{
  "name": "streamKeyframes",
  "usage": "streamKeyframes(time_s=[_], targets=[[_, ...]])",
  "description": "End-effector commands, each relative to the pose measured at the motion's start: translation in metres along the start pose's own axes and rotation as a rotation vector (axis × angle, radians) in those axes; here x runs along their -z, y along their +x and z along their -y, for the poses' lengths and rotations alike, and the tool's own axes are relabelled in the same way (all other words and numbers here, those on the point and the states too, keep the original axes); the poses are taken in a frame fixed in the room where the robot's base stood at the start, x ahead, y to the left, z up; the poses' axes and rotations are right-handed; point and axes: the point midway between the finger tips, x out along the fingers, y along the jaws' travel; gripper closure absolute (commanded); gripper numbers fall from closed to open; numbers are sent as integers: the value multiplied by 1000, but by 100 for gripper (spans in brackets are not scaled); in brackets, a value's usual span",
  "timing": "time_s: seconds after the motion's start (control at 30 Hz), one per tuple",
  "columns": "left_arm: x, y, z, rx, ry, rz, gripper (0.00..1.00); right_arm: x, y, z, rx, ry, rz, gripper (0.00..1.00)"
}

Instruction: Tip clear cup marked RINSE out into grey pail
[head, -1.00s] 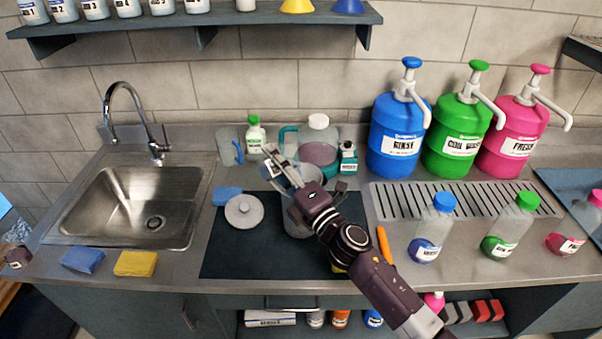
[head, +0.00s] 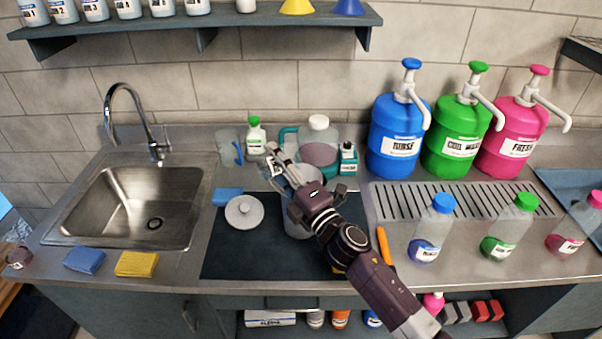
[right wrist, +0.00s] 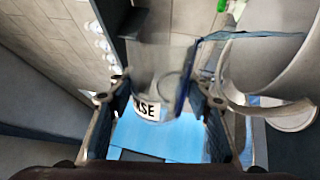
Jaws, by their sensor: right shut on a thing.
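The clear cup marked RINSE (right wrist: 165,75) is between the fingers of my right gripper (right wrist: 160,105) in the right wrist view. The end of its label shows, and the cup looks tilted with the gripper. In the head view my right gripper (head: 281,168) is shut on it above the dark mat, and the gripper mostly hides the cup. The grey pail (head: 297,229) stands on the mat under my right gripper, partly covered by it. I cannot see what is inside the pail. My left gripper is not clearly in view.
A round lid (head: 244,212) and a blue sponge (head: 228,197) lie left of the pail. Behind stand a green-capped bottle (head: 256,138) and a white-lidded jug (head: 318,150). An orange marker-like stick (head: 384,245) lies to the right. The sink (head: 130,205) is far left.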

Motion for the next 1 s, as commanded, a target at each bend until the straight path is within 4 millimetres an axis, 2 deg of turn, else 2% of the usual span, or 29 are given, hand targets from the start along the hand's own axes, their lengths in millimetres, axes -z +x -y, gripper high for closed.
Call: streamKeyframes(time_s=[0.77, 1.0], targets=[[0, 1, 0, 0, 0, 0, 60, -3, 0, 2, -3, 95, 19, 81], [0, 5, 0, 0, 0, 0, 60, -6, -1, 7, -7, 181, 35, 81]])
